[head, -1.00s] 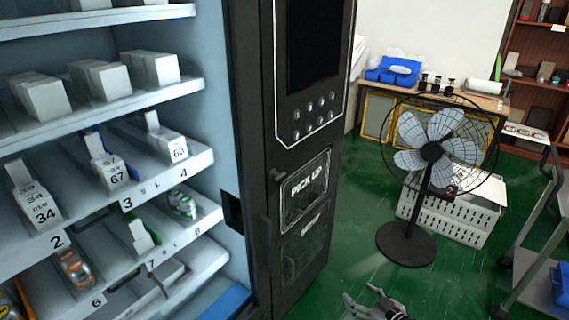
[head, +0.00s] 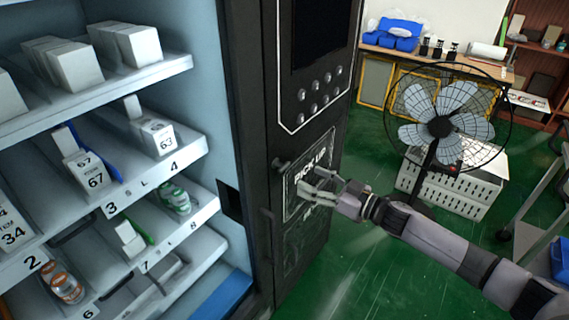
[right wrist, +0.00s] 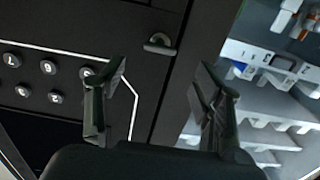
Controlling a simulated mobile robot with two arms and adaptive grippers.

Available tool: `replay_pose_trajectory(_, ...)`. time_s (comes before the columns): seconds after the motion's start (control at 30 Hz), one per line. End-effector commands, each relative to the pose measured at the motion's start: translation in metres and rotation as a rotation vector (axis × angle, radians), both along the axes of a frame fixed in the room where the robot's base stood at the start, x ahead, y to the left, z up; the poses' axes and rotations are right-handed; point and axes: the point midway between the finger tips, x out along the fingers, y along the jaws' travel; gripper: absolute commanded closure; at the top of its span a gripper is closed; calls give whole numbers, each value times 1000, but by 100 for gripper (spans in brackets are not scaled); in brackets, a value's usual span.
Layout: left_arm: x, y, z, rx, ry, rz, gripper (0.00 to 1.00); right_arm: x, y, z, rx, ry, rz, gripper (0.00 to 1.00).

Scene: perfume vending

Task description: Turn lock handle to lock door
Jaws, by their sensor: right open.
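The vending machine's black front panel (head: 262,100) stands in the middle of the head view. A small dark lock handle (head: 280,166) sticks out of it, left of the "PICK UP" flap (head: 308,178). In the right wrist view the lock handle (right wrist: 160,43) is a grey rounded piece beyond the fingertips, roughly between them. My right gripper (head: 312,184) is open and empty in front of the flap, to the right of the handle and apart from it. Its two fingers (right wrist: 160,88) are spread in the right wrist view. My left gripper is not in view.
Shelves with boxes (head: 75,65) and bottles fill the lit cabinet at left. Round buttons (head: 318,92) sit above the flap. A standing fan (head: 440,125) and a white crate (head: 460,185) are at right.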

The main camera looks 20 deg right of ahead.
Motion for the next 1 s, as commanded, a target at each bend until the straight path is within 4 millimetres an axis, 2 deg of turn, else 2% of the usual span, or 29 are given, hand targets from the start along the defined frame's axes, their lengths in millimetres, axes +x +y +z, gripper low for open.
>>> replay_pose_trajectory(0.03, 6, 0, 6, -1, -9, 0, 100, 10, 9, 5, 4, -3, 1, 38)
replay_pose_trajectory(0.23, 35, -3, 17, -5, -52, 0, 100, 44, 34, 4, 3, -2, -1, 38)
replay_pose_trajectory(0.43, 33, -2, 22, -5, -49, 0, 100, 67, 52, 1, 1, -1, -1, 38)
replay_pose_trajectory(0.6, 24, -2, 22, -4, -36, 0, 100, 75, 59, 0, -1, 0, 0, 38)
replay_pose_trajectory(0.87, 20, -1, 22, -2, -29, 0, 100, 77, 60, -1, -1, 0, 0, 38)
replay_pose_trajectory(1.0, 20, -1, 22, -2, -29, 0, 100, 76, 60, -1, -1, 0, 0, 46)
